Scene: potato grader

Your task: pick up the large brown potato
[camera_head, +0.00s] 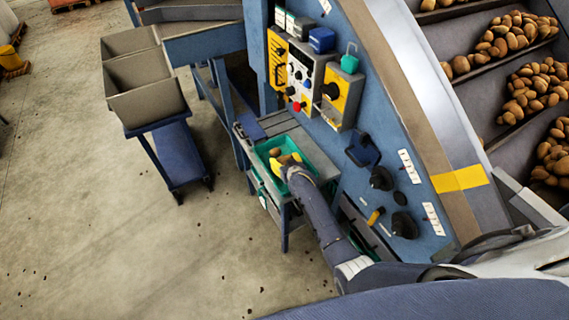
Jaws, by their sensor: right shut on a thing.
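A green tray (261,150) stands on a small grey stand beside the blue machine. A brown potato (275,152) shows in the tray, just beyond my right gripper. My right gripper (284,160) has yellow fingers and reaches down into the tray. It is shut on a potato at the tray. The held potato is mostly covered by the fingers, and its size and outline are too small to make out clearly. My left gripper is out of view.
A control panel (300,75) with buttons and knobs stands right behind the tray. Grey bins (145,95) on a blue cart (178,155) are to the left. Many potatoes (520,90) lie on the conveyor at the upper right. The floor at the lower left is open.

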